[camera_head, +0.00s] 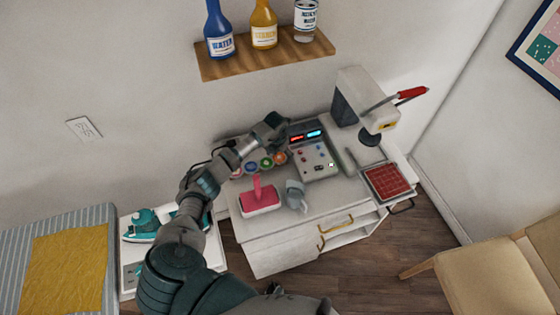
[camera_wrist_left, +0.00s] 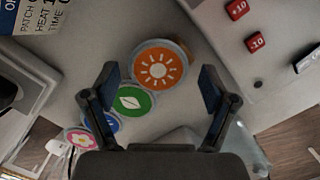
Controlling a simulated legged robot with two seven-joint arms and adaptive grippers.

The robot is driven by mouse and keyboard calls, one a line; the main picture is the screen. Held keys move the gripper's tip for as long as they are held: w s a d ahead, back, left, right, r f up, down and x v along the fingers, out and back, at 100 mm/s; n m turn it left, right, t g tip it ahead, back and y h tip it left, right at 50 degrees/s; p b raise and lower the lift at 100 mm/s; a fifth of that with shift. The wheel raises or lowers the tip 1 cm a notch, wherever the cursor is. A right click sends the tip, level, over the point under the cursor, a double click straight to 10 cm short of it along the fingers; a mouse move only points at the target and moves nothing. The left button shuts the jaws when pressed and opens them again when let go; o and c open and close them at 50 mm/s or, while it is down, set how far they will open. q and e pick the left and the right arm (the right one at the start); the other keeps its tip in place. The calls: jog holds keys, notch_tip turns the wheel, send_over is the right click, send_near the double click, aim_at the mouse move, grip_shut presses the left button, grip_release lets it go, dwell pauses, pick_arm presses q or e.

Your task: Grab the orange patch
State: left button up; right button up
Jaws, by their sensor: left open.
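The orange patch (camera_wrist_left: 160,68) is a round disc with a white sun design and a grey rim. It lies flat on the cabinet top, and in the head view it shows as a small orange disc (camera_head: 280,158) at the right end of a row of patches. My left gripper (camera_wrist_left: 158,82) is open above the cabinet, with the orange patch showing between and slightly beyond its fingertips. The gripper is empty. In the head view the left hand (camera_head: 272,128) is small and dark, and its fingers are hard to make out. My right gripper is not in view.
A green patch (camera_wrist_left: 131,100) overlaps or touches the orange one; blue and pink patches follow. A control box (camera_head: 313,160) stands to the right. A pink-handled tool (camera_head: 259,198) and a grey object (camera_head: 296,194) lie in front. A press (camera_head: 368,105) stands farther right.

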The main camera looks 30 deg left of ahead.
pick_arm(q)
jog(key=shift+a, duration=0.4)
jog(key=shift+d, duration=0.2)
jog(key=shift+d+f, duration=0.1)
jog(key=shift+d, duration=0.1)
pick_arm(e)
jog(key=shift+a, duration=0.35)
pick_arm(q)
jog(key=shift+a, duration=0.25)
jog(key=c, duration=0.7)
jog(key=shift+s+d, duration=0.1)
jog(key=shift+c, duration=0.4)
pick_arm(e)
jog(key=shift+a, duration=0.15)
pick_arm(q)
jog(key=shift+c, duration=0.3)
